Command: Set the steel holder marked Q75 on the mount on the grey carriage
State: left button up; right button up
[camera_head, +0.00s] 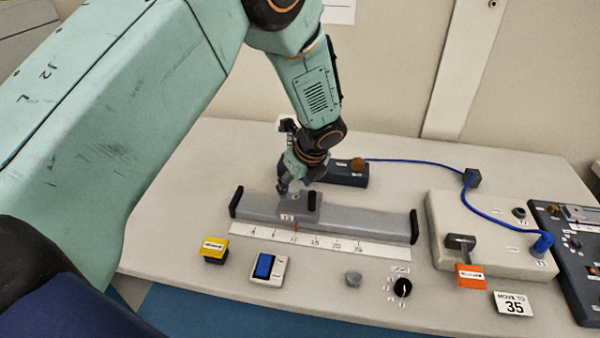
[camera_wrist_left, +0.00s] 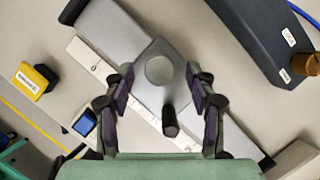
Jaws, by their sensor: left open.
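The grey carriage (camera_head: 313,210) sits toward the left of a long grey rail. In the left wrist view the carriage (camera_wrist_left: 148,96) bears a pale round disc (camera_wrist_left: 160,70) and a short black post (camera_wrist_left: 170,121). I cannot tell whether the disc is the bare mount or a holder's top; no Q75 mark is readable. My left gripper (camera_head: 294,184) is low over the carriage. In the wrist view its open fingers (camera_wrist_left: 160,92) stand apart on either side of the carriage top, with nothing between them gripped. My right gripper is out of view.
A dark block (camera_head: 347,176) with a brown knob and blue cable stands behind the rail (camera_head: 375,219). In front are a scale strip, yellow button (camera_head: 214,249), blue switch (camera_head: 264,266), grey round piece (camera_head: 353,279) and black knob (camera_head: 402,287). A lever panel (camera_head: 480,230) is right.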

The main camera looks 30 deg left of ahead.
pick_arm(q)
jog(key=v, duration=1.1)
jog(key=shift+s, duration=0.1)
